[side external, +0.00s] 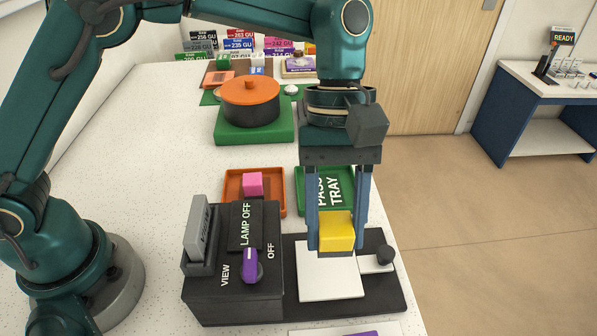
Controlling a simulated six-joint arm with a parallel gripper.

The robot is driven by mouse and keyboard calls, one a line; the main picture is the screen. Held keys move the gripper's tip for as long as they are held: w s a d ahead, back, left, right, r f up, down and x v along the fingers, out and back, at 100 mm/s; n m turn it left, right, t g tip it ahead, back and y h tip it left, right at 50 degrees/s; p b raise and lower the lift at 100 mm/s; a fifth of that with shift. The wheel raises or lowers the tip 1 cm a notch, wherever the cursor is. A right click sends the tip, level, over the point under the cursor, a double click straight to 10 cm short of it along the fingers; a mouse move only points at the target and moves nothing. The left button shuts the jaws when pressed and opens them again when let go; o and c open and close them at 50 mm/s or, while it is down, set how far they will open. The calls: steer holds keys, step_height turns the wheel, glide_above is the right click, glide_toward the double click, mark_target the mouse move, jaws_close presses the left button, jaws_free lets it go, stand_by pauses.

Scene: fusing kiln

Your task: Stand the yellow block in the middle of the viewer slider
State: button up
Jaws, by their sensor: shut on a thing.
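My gripper (342,248) points down with its two blue fingers on either side of the yellow block (337,228), shut on it. The block appears over the far part of the white square panel (330,281). Whether it touches the panel or hangs just above it, I cannot tell. The panel lies on a black base with a white strip and a dark knob (386,255) at its right; this looks like the viewer slider. The black box (235,297) marked VIEW, LAMP OFF and OFF, with a purple knob (250,265), stands directly left.
An orange tray (233,196) with a pink block (253,184) and a green PASS TRAY (351,186) lie behind. A black pot with an orange lid (250,92) stands on a green block (257,140). The table's right edge is close to the black base.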

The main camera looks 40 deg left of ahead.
mark_target(328, 276)
steer(key=shift+w+a+f, duration=0.2)
steer(key=shift+w+a, duration=0.25)
steer(key=shift+a, duration=0.1)
steer(key=shift+f, duration=3.55)
steer(key=shift+f, duration=0.25)
steer(key=o, duration=1.3)
steer(key=shift+o, duration=0.2)
steer(key=shift+r, duration=3.5)
steer(key=shift+f, duration=0.15)
